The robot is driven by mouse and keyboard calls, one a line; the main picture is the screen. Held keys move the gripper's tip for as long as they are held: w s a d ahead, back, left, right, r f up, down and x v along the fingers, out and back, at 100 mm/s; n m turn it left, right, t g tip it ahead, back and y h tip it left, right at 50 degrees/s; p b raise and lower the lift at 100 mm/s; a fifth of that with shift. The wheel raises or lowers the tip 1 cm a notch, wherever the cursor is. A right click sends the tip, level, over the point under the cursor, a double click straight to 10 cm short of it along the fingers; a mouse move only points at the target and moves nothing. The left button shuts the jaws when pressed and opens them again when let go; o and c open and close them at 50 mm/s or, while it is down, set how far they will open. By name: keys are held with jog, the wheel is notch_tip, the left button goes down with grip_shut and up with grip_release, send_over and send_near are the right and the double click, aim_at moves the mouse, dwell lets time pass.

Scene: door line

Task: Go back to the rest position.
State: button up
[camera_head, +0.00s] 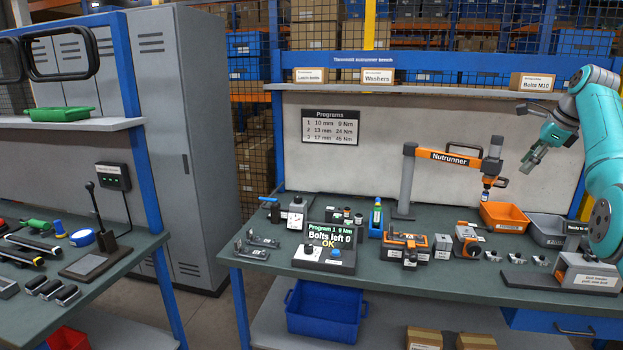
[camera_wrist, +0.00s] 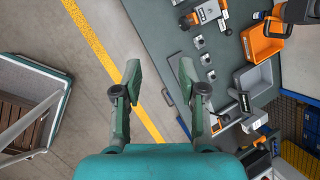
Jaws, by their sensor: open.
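My gripper (camera_head: 534,157) is at the upper right in the head view, held out in the air on my teal arm, above the right part of the workbench (camera_head: 460,277). In the wrist view my gripper (camera_wrist: 160,85) has its two green fingers spread well apart with nothing between them. Below the gap lie the floor with a yellow line (camera_wrist: 95,45) and the bench edge. My gripper touches nothing that I can see.
The orange nutrunner (camera_head: 455,158) hangs from its stand left of my gripper. An orange bin (camera_head: 503,218) and a grey bin (camera_head: 547,230) stand below. The shelf (camera_head: 440,91) runs behind. A display (camera_head: 328,245) reads "Bolts left 0, OK".

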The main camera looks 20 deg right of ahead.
jog(key=w+a+f+n, duration=0.2)
jog(key=w+a+f, duration=0.2)
jog(key=f, duration=0.8)
jog(key=w+a+f+n+t+h, duration=0.1)
jog(key=w+a+f+n, duration=0.2)
jog(key=f, duration=1)
jog(key=w+a+f+n, duration=0.1)
jog(key=w+a+f, duration=0.35)
jog(key=f, duration=0.75)
jog(key=s+a+f+n+t+h, duration=0.1)
jog(key=s+a+f+n, duration=0.25)
jog(key=a+f, duration=0.8)
jog(key=s+a+f+n+t, duration=0.15)
jog(key=s+a+f, duration=0.25)
jog(key=a+f, duration=0.75)
jog(key=s+a+f+n+t, duration=0.1)
jog(key=s+a+f+n, duration=0.25)
jog(key=s+a, duration=0.8)
jog(key=s+a+f+n+t, duration=0.25)
jog(key=s+a+n, duration=0.4)
jog(key=s, duration=0.75)
jog(key=s+a+r+n+t+y, duration=0.1)
jog(key=s+a+r+n, duration=0.3)
jog(key=s+r, duration=0.8)
jog(key=s+a+r+n+t+y, duration=0.1)
jog(key=s+a+r+n, duration=0.3)
jog(key=s+r, duration=0.9)
jog(key=shift+s+a+t, duration=0.25)
jog(key=shift+a+t, duration=0.05)
jog(key=shift+a, duration=0.9)
